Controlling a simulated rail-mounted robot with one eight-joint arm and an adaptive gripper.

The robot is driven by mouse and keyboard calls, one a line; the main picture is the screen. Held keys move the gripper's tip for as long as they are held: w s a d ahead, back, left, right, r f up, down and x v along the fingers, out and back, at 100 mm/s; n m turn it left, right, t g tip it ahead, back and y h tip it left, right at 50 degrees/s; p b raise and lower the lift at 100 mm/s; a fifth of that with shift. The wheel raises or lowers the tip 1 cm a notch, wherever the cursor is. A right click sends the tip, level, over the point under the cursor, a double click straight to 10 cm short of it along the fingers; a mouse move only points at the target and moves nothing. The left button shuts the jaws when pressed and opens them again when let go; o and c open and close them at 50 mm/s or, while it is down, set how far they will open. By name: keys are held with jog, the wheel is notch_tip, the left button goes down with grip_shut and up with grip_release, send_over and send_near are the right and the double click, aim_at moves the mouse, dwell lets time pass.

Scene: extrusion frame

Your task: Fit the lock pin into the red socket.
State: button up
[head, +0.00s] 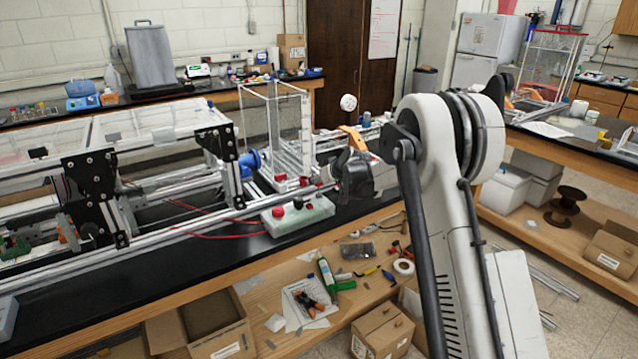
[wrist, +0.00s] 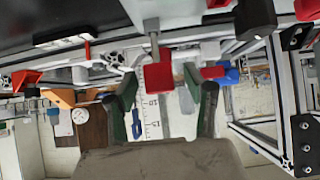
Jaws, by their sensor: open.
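In the wrist view my gripper (wrist: 168,90) is open, its two dark green-edged fingers spread wide with nothing held between them. A red block (wrist: 158,77) shows between and just beyond the fingertips, and a thin grey rod (wrist: 154,46) runs down to it from a wider grey piece. A second, smaller red part (wrist: 213,72) sits right of it, by the right fingertip. I cannot tell for sure which of these is the lock pin and which is the red socket. In the head view my gripper (head: 350,175) hangs over the extrusion rail; its fingertips are mostly hidden.
The aluminium extrusion frame (head: 180,219) lies along the black bench, left of my gripper. A clear-walled cage (head: 275,130) stands behind. The black bench top at front left is mostly clear.

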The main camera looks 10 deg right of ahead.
grip_shut()
jog(key=shift+r, duration=0.5)
notch_tip(320, 180, up, 3)
jog(key=shift+f, duration=0.2)
jog(key=s+a+r+b, duration=0.2)
jog(key=s+a+r, duration=0.3)
jog(key=a+r, duration=0.3)
jog(key=shift+s+d+f+p, duration=0.3)
jog(key=shift+d+f+p, duration=0.55)
jog(key=shift+p, duration=0.8)
jog(key=shift+s+d+f+p, duration=0.25)
jog(key=shift+d+f+p, duration=0.6)
jog(key=shift+p, duration=0.8)
jog(key=shift+d+r, duration=0.1)
